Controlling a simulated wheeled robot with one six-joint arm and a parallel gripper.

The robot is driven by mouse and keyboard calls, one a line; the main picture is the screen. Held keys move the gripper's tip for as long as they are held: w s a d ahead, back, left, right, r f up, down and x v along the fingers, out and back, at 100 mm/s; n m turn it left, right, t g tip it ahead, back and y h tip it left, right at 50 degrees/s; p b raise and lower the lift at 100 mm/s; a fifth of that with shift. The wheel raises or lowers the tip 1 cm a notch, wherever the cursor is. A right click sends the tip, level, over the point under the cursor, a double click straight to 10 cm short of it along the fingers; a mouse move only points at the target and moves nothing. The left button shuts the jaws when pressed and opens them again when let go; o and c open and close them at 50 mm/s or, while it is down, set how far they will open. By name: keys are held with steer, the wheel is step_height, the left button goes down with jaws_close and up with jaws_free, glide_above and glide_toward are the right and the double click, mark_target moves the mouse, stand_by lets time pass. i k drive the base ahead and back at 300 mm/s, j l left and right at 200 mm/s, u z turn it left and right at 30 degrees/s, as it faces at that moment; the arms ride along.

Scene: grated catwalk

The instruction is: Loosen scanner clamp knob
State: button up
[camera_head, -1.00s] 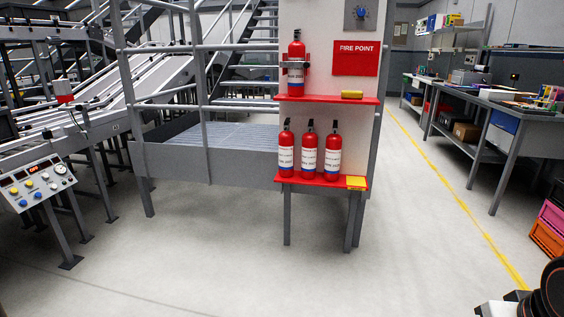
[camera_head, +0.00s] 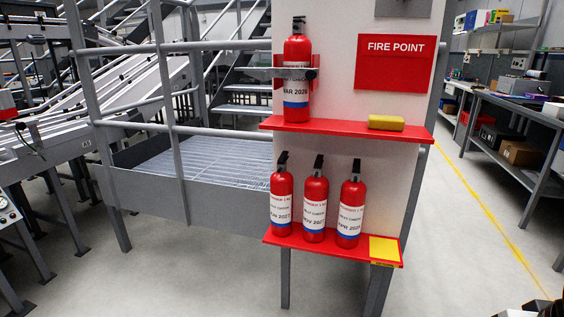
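I cannot make out anything I can surely call the scanner clamp knob. On the conveyor at the left edge, a small red device (camera_head: 6,102) is mounted, cut off by the frame; no knob on it can be told. A metal clamp band (camera_head: 284,73) with a dark round knob (camera_head: 311,74) crosses the upper red fire extinguisher (camera_head: 296,95), which stands upright on the red upper shelf (camera_head: 345,128). My gripper is not in view; only a small dark bit, probably of my arm, shows at the bottom right corner.
Three extinguishers (camera_head: 314,205) stand on the lower red shelf (camera_head: 275,237) beside a yellow card (camera_head: 384,249). Grey railings (camera_head: 165,80) and a grated platform (camera_head: 210,160) are left. Clear floor (camera_head: 465,240) lies right, before a workbench (camera_head: 530,115).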

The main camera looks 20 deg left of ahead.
mark_target(20, 126)
steer(key=i+u, duration=0.75)
steer(key=i+l+u, duration=0.2)
steer(key=i+u, duration=0.15)
steer(key=i+j+u, duration=0.15)
steer(key=i+u, duration=0.25)
steer(key=i+j+u, duration=0.1)
steer(key=u, duration=0.3)
steer(key=i+l+u, duration=0.1)
steer(key=i+u, duration=0.3)
